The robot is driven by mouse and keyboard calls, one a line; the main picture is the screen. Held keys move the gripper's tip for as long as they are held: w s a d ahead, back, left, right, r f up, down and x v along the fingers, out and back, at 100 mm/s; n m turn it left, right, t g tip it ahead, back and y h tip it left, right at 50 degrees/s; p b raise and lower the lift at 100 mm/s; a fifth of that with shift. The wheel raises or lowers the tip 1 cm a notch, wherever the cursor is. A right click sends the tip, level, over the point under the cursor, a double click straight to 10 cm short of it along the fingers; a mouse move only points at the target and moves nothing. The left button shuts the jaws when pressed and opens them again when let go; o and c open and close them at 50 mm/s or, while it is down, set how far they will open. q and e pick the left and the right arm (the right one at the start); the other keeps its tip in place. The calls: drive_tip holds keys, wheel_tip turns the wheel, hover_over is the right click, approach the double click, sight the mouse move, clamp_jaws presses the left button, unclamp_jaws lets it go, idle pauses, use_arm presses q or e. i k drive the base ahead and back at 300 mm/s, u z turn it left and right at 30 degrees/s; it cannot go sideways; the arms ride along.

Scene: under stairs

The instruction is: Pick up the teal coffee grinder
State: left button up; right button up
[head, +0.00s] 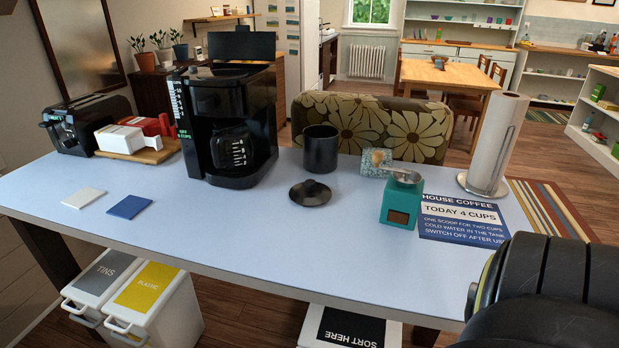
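The teal coffee grinder (400,204) stands upright on the blue-white table (270,235), right of its middle and close to the front edge. It has a silvery round top with a crank reaching to the upper left, and a brown panel on its front. A small patterned square with a tan shape (376,162) stands right behind it. A dark part of my own arm fills the lower right corner, apart from the grinder. Neither of my grippers is in view, and nothing touches the grinder from my side.
A blue coffee sign (461,219) lies right of the grinder, with a paper towel roll (496,143) behind. A black canister (320,149) and its lid (310,193) stand left. A coffee maker (228,125) and toaster (88,125) are farther left. The front middle is clear.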

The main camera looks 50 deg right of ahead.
sight(401, 199)
drive_tip(key=u, duration=0.35)
drive_tip(key=i, duration=1.65)
drive_tip(key=z, duration=2.6)
